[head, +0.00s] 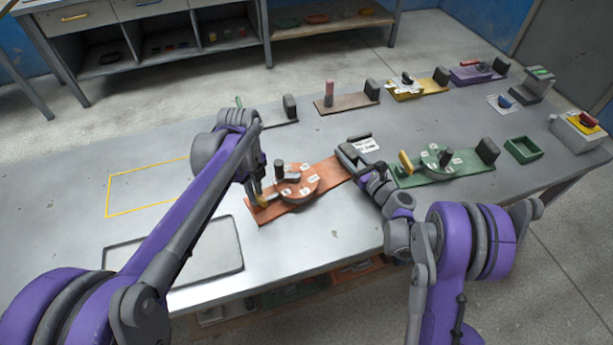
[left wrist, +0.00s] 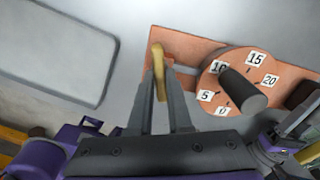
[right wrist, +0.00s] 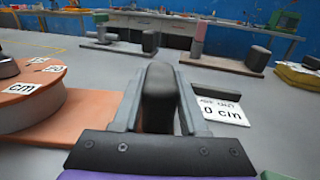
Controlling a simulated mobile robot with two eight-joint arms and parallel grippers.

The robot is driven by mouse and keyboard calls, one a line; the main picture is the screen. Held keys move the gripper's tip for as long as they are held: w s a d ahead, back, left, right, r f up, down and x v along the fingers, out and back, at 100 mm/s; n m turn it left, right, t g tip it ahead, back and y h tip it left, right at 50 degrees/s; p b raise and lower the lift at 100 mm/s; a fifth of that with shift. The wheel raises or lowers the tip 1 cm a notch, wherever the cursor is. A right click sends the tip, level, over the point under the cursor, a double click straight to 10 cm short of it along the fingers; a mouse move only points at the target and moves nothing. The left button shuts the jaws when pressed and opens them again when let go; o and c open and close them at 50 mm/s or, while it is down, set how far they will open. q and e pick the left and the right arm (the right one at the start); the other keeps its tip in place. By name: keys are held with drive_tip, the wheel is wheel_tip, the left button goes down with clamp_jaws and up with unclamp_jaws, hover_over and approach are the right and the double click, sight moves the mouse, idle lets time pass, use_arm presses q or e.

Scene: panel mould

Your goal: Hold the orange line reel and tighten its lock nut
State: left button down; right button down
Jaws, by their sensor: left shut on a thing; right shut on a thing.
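The orange line reel lies on the grey bench, its orange board (head: 327,174) carrying a round disc (head: 303,187) with white number labels and a dark upright post (left wrist: 242,90). At the board's left end is a yellow piece (head: 262,202), apparently the lock nut, also visible in the left wrist view (left wrist: 158,58). My left gripper (head: 257,192) is shut on it. My right gripper (right wrist: 155,85) is shut on the upright dark block (right wrist: 159,100) at the board's right end. In the head view my right gripper and wrist largely hide that block.
A white card (head: 366,145) reading 0 cm lies just behind the right gripper. A green reel board (head: 440,176) is close on the right. More boards stand along the back, with a green tray (head: 523,149) at right. Free bench lies left, around a yellow outline (head: 150,175).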

use_arm(q)
drive_tip(key=shift+m, duration=0.9)
drive_tip(key=c, duration=0.8)
unclamp_jaws()
drive_tip(key=shift+c, duration=0.2)
drive_tip(key=shift+r, duration=0.1)
wheel_tip(320, 180, up, 12)
use_arm(e)
drive_tip(key=shift+c, duration=1.8)
unclamp_jaws()
